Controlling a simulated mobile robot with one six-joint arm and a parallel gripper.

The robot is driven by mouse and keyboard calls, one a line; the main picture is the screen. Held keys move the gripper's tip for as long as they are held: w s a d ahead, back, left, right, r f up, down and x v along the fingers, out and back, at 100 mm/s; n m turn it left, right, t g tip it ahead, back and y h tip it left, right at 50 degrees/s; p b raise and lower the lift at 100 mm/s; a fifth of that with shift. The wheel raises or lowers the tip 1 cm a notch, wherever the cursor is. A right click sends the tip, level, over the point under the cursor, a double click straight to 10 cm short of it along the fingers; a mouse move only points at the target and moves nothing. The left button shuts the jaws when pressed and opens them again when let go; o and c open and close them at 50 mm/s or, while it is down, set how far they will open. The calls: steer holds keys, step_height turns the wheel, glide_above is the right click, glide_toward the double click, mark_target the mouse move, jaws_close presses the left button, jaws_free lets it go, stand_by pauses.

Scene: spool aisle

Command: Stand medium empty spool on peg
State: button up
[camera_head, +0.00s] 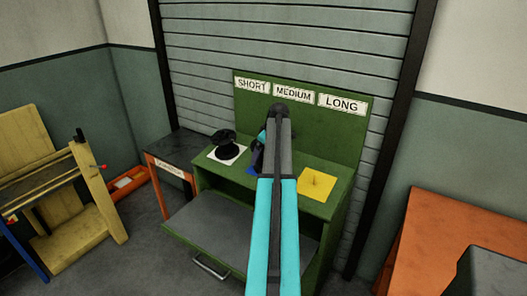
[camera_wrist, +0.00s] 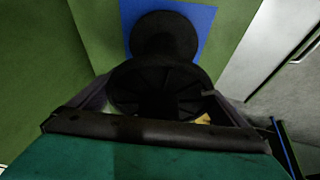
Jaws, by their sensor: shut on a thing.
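My gripper (camera_wrist: 158,103) is shut on a black spool (camera_wrist: 158,85), whose ribbed round flange faces the wrist camera. A smaller black round part (camera_wrist: 165,35) shows beyond that flange, over the blue pad (camera_wrist: 203,18). I cannot tell whether it is the spool's other end or something on the pad. The peg itself cannot be made out. In the head view the blue pad (camera_head: 250,170) is mostly hidden behind my arm, below the MEDIUM label (camera_head: 293,94). Whether the spool touches the pad is not clear.
Another black spool (camera_head: 224,144) stands on the white pad (camera_head: 238,156) below SHORT. The yellow pad (camera_head: 316,184) below LONG holds no spool. A green back panel (camera_head: 345,135) rises behind. A dark side table (camera_head: 180,150) stands left, an orange surface (camera_head: 450,230) right.

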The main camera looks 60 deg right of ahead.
steer(key=o, duration=1.2)
steer(key=b+v, duration=0.3)
steer(key=v, duration=1.1)
steer(key=shift+s, duration=0.1)
steer(key=shift+f, duration=0.1)
